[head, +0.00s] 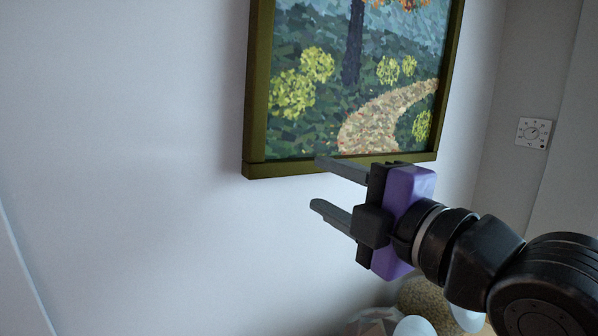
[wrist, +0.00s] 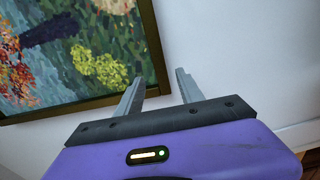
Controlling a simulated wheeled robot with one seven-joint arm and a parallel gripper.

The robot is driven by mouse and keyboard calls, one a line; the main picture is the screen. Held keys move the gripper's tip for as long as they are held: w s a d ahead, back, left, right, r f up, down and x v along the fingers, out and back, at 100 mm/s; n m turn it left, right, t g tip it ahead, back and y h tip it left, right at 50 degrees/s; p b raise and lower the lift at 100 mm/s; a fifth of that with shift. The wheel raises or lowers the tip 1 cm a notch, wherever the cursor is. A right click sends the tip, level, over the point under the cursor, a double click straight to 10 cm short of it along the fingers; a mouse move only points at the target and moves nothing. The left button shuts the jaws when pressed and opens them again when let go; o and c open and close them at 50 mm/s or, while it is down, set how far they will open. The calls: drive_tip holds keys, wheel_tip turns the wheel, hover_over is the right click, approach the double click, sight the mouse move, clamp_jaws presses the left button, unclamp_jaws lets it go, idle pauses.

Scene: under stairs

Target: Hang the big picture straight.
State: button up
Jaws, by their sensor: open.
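The big picture (head: 395,110) hangs on the pale wall in an olive-gold frame (head: 300,169). It shows a tree, yellow bushes and a winding path, and its top is cut off. Its bottom rail slopes up slightly to the right in the head view; I cannot tell how much is perspective. My gripper (head: 317,183) is open and empty by that rail. Its upper finger overlaps the rail in the head view, and its lower finger is below it. In the wrist view, a frame corner (wrist: 158,87) appears between my fingers (wrist: 160,77). Contact is unclear.
A small square dial (head: 534,132) is on the wall at the right. Pale rounded objects (head: 415,327) and a tan textured thing (head: 425,296) are below my gripper. The wall left of the picture is bare. A white skirting board (wrist: 292,137) shows in the wrist view.

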sight(291, 170)
drive_tip(key=p+x, duration=0.2)
drive_tip(key=x, duration=0.5)
drive_tip(key=shift+w+a, duration=0.1)
drive_tip(key=shift+w, duration=0.05)
clamp_jaws()
idle(1.2)
